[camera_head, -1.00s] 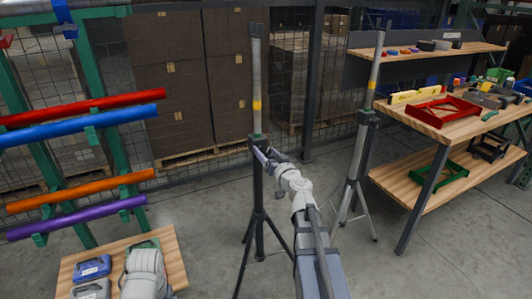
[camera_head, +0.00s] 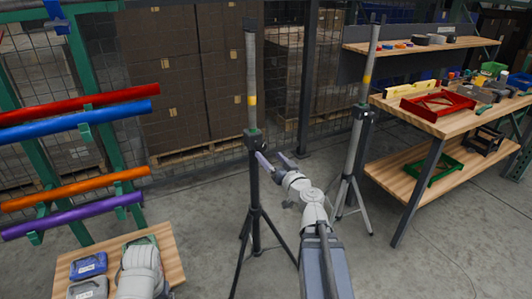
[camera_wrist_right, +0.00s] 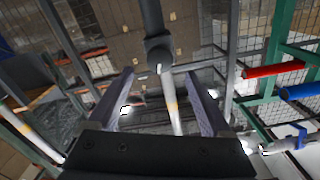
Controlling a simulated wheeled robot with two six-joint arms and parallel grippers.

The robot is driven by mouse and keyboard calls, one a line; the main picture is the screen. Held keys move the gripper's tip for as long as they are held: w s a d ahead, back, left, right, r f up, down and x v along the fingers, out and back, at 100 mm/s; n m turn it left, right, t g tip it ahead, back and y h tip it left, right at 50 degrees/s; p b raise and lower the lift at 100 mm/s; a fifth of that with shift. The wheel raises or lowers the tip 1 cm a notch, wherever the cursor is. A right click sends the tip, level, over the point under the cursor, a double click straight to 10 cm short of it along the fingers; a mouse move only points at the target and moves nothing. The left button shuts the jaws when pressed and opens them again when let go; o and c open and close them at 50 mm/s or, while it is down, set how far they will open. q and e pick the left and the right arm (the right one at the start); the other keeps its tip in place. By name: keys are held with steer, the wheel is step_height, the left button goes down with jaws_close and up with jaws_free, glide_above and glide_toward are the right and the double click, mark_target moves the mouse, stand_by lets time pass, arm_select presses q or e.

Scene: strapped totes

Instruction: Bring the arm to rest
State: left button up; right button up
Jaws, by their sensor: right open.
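My right gripper (camera_head: 271,159) is open, with nothing seen held between its fingers. In the head view it is just right of the near tripod stand's (camera_head: 253,180) dark post, below the collar. One fingertip overlaps the post's edge there; I cannot tell whether they touch. In the right wrist view the two fingers (camera_wrist_right: 162,78) are spread wide.
A second tripod stand (camera_head: 355,150) is behind to the right. A wooden workbench (camera_head: 440,124) with a red tray (camera_head: 437,106) is at the right. A rack holds coloured tubes (camera_head: 75,119) at the left. Cases (camera_head: 88,265) lie on a low table. Floor is clear between stands and bench.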

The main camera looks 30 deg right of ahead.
mark_target(262, 148)
steer(key=shift+s, duration=0.15)
steer(key=w, duration=0.8)
steer(key=shift+d, duration=0.15)
steer(key=shift+s, duration=0.15)
